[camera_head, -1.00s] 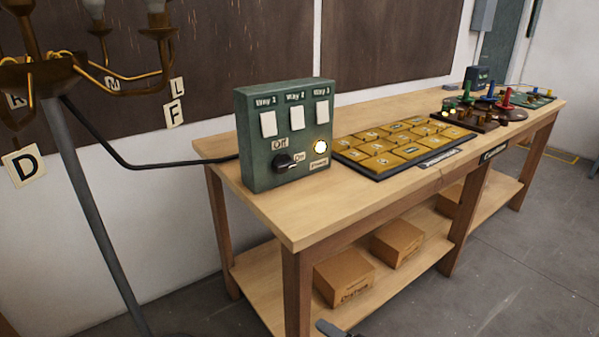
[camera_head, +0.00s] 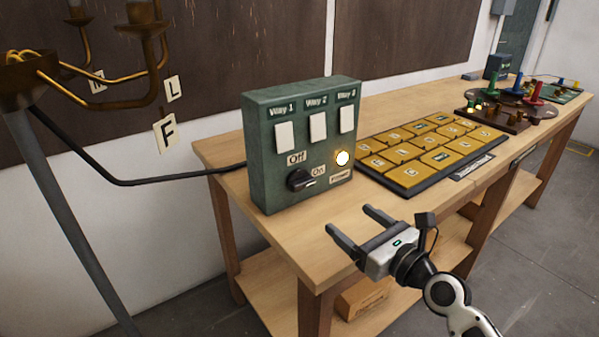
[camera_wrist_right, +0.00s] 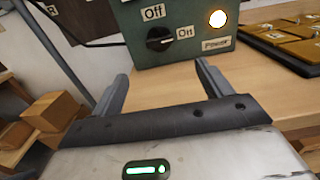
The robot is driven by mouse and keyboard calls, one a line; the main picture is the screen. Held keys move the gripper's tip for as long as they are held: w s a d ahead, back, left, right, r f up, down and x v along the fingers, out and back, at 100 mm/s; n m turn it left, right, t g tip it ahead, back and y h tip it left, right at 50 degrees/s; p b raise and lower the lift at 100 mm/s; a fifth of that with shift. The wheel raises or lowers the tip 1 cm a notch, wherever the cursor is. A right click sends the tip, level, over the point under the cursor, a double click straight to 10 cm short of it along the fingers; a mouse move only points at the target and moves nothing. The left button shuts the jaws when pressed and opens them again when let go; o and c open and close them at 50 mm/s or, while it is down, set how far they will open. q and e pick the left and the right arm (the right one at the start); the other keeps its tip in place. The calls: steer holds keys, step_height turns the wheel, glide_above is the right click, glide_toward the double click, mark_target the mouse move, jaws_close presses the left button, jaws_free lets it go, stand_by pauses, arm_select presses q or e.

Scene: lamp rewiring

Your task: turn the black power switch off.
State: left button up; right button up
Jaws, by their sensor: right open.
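The black power switch (camera_head: 300,180) is a rotary knob low on the front of a green control box (camera_head: 262,150). Its pointer is turned toward the "On" label (camera_head: 318,170); the "Off" label (camera_head: 297,158) is above it. The power light (camera_head: 342,158) glows. My right gripper (camera_head: 349,218) is open and empty, in front of the box, below and to the right of the switch, apart from it. In the right wrist view the switch (camera_wrist_right: 160,39) shows ahead, beyond and between the open fingers (camera_wrist_right: 160,82). My left gripper is not in view.
A black tray of yellow lettered tiles (camera_head: 425,152) lies right of the box. A round board with colored pegs (camera_head: 510,107) stands farther back. A brass lamp (camera_head: 30,80) with a black cable is at left. The bench front (camera_head: 310,245) before the box is clear.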

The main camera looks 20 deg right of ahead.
glide_toward(305, 185)
steer(key=x, duration=0.8)
steer(key=shift+w, duration=0.25)
steer(key=shift+w+a+b, duration=0.25)
steer(key=shift+w+b, duration=0.05)
steer(key=shift+w, duration=0.15)
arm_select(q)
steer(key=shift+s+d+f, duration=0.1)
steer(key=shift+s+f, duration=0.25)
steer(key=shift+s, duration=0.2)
arm_select(e)
steer(key=c, duration=1)
